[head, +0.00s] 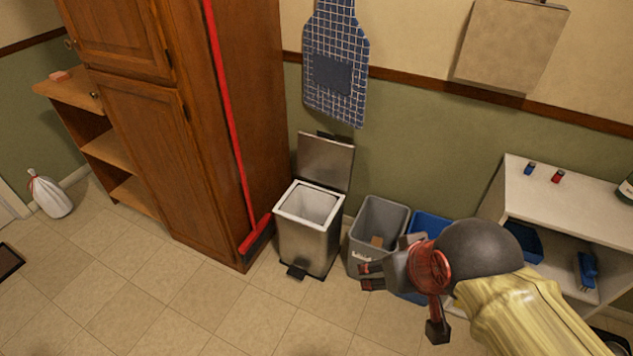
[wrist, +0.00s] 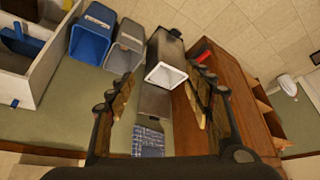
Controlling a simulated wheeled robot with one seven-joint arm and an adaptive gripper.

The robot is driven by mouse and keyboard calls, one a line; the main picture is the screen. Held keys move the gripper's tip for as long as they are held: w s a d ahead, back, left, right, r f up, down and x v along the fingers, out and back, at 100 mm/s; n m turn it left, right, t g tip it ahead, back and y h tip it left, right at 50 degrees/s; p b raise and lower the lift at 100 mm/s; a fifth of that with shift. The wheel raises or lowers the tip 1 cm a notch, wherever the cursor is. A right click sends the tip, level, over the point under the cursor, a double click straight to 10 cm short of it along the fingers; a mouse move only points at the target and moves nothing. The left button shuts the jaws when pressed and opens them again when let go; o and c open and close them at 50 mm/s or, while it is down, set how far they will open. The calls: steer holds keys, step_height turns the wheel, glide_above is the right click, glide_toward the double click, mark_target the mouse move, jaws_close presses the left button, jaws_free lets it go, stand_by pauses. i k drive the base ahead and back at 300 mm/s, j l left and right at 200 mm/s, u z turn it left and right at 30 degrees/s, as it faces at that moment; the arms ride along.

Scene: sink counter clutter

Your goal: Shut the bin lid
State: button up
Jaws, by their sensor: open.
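The steel pedal bin (head: 307,243) stands on the floor against the green wall, right of the wooden cabinet. Its lid (head: 325,161) is up, tilted back toward the wall, and the white inner bucket shows. In the wrist view the bin (wrist: 165,52) and its raised lid (wrist: 155,102) lie between my fingers, at a distance. My gripper (head: 371,276) is in front of the grey bin, right of the steel bin and apart from it. Its fingers also show in the wrist view (wrist: 160,95), spread apart with nothing between them.
A grey open bin (head: 379,220) and a blue bin (head: 430,223) stand right of the steel bin. A red broom (head: 232,130) leans on the cabinet (head: 150,150) at its left. A white shelf (head: 560,190) is at the right. The tiled floor in front is clear.

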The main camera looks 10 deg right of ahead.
mark_target(322, 158)
steer(key=i+j, duration=0.2)
steer(key=i, duration=0.2)
steer(key=i+j, duration=0.2)
steer(key=i, duration=0.25)
steer(key=i+j, duration=0.2)
steer(key=i, duration=0.2)
steer(key=i+j, duration=0.2)
steer(key=i, duration=0.25)
steer(key=l+z, duration=0.05)
